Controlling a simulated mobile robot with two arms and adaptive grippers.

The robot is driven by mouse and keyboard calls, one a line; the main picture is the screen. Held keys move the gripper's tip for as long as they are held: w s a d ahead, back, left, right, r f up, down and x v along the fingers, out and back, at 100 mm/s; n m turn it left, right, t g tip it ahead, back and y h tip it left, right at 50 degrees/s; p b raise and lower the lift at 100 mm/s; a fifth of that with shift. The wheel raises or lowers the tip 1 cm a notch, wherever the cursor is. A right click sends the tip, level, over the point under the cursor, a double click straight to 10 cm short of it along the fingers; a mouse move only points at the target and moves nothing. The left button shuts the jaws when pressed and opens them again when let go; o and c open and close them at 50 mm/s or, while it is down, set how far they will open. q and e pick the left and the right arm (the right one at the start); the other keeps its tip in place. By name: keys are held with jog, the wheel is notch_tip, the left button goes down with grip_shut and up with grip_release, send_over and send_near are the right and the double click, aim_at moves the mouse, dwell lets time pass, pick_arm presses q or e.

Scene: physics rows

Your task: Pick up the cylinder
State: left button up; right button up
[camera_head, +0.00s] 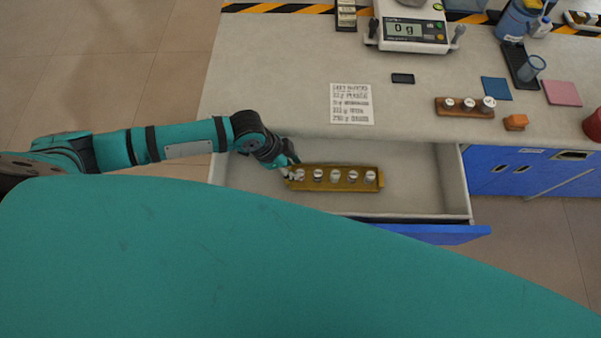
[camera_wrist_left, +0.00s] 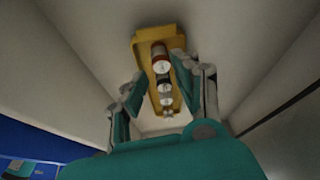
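Several small silvery cylinders (camera_head: 335,176) stand in a row in a yellow tray (camera_head: 381,187) inside the open drawer. Which one the task means I cannot tell. My left gripper (camera_head: 290,173) is at the left end of this tray. In the left wrist view the gripper (camera_wrist_left: 160,78) is open, with one finger on each side of the row. The largest-looking cylinder (camera_wrist_left: 161,64) there has a reddish-brown side and a pale top; no finger visibly grips it. My right gripper is not in view.
The drawer's walls (camera_head: 455,180) surround the tray, with bare floor right of it.

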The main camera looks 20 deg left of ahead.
aim_at(300, 173)
pick_arm(q)
jog(key=shift+x, duration=2.9)
jog(key=shift+w+r, duration=0.1)
grip_shut()
